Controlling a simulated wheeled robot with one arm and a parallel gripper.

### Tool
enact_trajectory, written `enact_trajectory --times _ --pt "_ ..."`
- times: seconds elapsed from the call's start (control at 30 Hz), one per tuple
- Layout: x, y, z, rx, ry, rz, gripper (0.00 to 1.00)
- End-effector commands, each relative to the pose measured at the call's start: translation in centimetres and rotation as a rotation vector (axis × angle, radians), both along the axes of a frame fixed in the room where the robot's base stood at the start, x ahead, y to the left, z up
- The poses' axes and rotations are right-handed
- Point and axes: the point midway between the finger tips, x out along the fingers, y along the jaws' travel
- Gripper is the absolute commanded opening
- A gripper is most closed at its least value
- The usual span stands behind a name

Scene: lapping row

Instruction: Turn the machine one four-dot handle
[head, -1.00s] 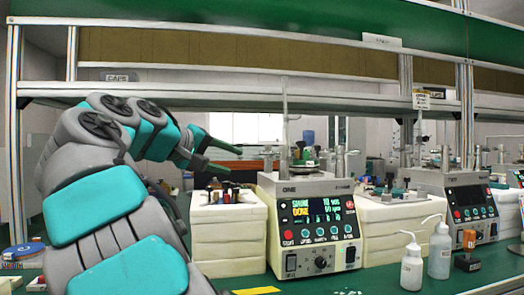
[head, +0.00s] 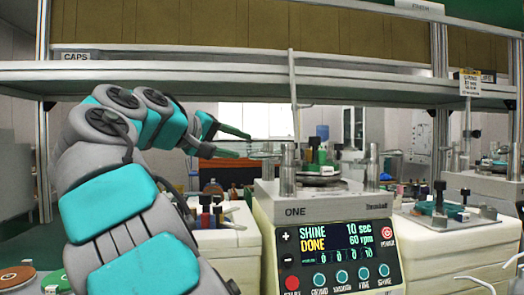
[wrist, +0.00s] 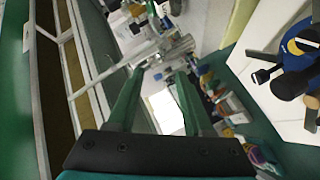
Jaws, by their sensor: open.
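Machine one (head: 325,225) is the white and grey unit labelled ONE, with a lit screen reading SHINE, DONE, 10 sec and 60 rpm. On its top are metal posts and a round plate (head: 322,179) carrying small handles, one of them green (head: 310,156). I cannot make out dots on any handle. My gripper (head: 243,146) is open and empty, left of the posts and at about their height in the picture. In the wrist view its two green fingers (wrist: 160,75) are apart with nothing between them; metal posts (wrist: 172,50) show beyond the tips.
A white block with several coloured pegs (head: 215,215) stands left of the machine. Another white block (head: 440,245) with a metal tray stands to the right. A shelf (head: 270,82) runs above. A blue disc with black parts (wrist: 300,50) lies on a white block in the wrist view.

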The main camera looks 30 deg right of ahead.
Motion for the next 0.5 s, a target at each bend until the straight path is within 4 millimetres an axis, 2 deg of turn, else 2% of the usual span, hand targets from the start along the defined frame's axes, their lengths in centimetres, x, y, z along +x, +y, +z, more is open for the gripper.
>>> enact_trajectory --times 0.23,0.5 --pt "0.8 -1.6 -0.4 0.0 0.0 0.001 0.51" --pt "2.5 -5.3 -1.3 0.0 0.002 0.0 0.51"
